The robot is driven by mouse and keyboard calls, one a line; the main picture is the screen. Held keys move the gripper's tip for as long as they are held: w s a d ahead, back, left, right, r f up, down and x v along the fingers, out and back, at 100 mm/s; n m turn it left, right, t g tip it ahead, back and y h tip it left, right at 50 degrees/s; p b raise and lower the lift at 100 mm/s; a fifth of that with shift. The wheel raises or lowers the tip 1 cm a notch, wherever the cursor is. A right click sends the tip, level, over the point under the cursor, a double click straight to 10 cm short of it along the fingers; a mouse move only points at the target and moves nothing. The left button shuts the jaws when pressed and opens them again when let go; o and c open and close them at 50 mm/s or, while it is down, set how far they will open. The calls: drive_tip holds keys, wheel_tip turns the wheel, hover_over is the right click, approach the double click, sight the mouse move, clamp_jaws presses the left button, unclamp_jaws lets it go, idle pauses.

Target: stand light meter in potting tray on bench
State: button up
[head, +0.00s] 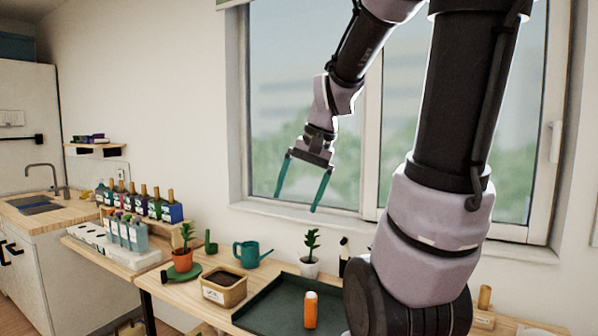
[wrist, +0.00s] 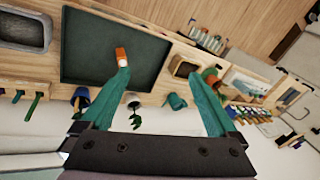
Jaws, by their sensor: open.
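The potting tray (head: 268,308) is a dark green, low-rimmed tray on the wooden bench; the wrist view also shows the tray (wrist: 90,42). An orange piece with a pale top, which looks like the light meter (head: 310,312), stands upright in the tray, apart from my gripper. The light meter also shows in the wrist view (wrist: 121,54), near the tray's rim. My gripper (head: 297,204) is open and empty, raised well above the bench in front of the window. Its teal fingers (wrist: 158,78) are spread wide in the wrist view.
A potted plant (head: 310,254), teal watering can (head: 250,254), tan soil box (head: 224,288) and terracotta pot plant (head: 183,260) stand around the tray. Several bottles (head: 155,207) stand at left. My arm hides the bench right of the tray. The tray's middle is clear.

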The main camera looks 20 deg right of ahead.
drive_tip(key=s+a+r+n+t, duration=0.2)
drive_tip(key=s+r+t, duration=0.2)
drive_tip(key=s+r, duration=0.2)
drive_tip(key=shift+s+a+n+h, duration=0.2)
drive_tip(key=shift+n+h, duration=0.1)
drive_tip(key=shift+r, duration=0.1)
